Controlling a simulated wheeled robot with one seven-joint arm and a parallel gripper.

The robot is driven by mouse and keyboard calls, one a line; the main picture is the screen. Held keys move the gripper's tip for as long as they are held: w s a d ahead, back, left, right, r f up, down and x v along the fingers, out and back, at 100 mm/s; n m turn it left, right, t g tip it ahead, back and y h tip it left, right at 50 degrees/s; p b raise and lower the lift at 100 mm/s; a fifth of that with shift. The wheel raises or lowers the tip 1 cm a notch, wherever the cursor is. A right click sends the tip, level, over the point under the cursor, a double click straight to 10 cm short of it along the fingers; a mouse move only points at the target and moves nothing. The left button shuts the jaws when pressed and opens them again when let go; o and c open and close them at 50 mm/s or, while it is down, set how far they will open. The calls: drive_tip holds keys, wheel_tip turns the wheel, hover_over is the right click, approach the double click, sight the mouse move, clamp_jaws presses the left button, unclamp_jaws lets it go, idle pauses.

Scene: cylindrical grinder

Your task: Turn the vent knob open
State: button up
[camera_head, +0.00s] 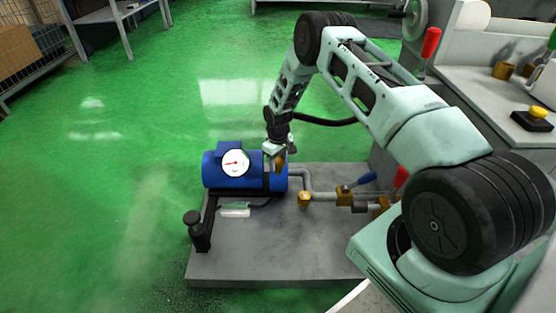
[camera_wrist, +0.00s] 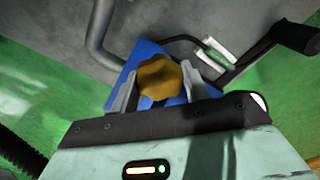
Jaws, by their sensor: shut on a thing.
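The vent knob (camera_wrist: 160,79) is a brass-yellow lobed knob on the blue tank (camera_head: 222,174). In the wrist view it sits between the two grey fingers of my gripper (camera_wrist: 159,90), which are shut on it from both sides. The blue body of the tank (camera_wrist: 150,54) shows behind the knob. I cannot tell how far the knob is turned.
A round white gauge (camera_head: 235,162) faces forward on the tank. Grey pipe (camera_head: 325,195), a blue-handled valve (camera_head: 358,183) and a red-handled valve (camera_head: 400,178) lie to the right on the grey base plate (camera_head: 270,262). A black post (camera_head: 196,232) stands front left. Green floor at left is clear.

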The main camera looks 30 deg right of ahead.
sight(278, 161)
drive_tip(key=shift+n, duration=0.6)
drive_tip(key=o, duration=1)
wheel_tip(278, 161, up, 18)
drive_tip(key=p, duration=0.5)
drive_tip(key=shift+f, duration=0.25)
